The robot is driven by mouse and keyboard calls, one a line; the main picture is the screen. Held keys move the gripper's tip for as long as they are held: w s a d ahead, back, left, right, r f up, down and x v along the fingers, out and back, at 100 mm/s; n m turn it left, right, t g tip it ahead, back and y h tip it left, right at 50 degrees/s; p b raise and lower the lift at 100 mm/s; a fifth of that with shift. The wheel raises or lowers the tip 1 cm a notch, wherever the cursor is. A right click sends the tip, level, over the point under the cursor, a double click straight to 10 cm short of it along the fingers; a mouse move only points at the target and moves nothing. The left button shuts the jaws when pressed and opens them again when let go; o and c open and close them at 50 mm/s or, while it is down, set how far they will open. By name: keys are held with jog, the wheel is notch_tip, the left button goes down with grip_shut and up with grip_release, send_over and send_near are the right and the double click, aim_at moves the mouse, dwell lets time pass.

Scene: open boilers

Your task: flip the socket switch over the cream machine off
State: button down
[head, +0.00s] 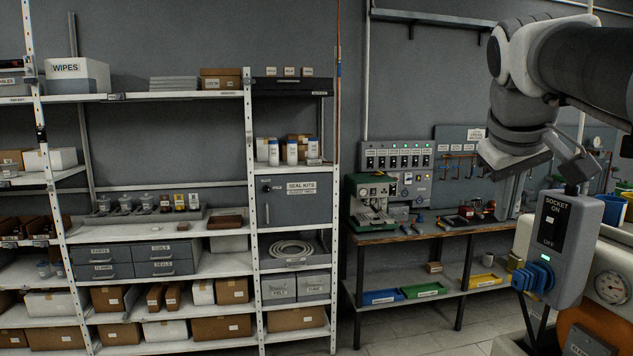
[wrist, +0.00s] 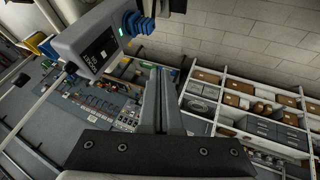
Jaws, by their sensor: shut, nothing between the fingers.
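The grey socket box (head: 560,245), marked SOCKET, ON and OFF, stands at the right of the head view over the cream machine (head: 608,285). A small pale switch (head: 549,221) sits on its dark label between ON and OFF; I cannot tell which way it is set. In the wrist view, the box (wrist: 88,42) is at the upper left, with the switch (wrist: 103,55) small on its face. My gripper (wrist: 160,72) is shut and empty, apart from the switch. In the head view it is close above the box, its fingertips not clear.
A blue plug (head: 535,277) with a green light sticks out of the box's lower side. A gauge (head: 610,287) is on the cream machine. A workbench (head: 440,232) with a green machine (head: 371,203) stands behind; shelving (head: 160,262) fills the left.

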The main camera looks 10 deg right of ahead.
jog(key=shift+g+h, duration=0.3)
jog(key=shift+g, duration=0.1)
jog(key=d+r, duration=0.1)
jog(key=r, duration=0.1)
jog(key=s+d+r+p, duration=0.1)
jog(key=d, duration=0.1)
jog(key=shift+r, duration=0.35)
jog(key=shift+w+f, duration=0.1)
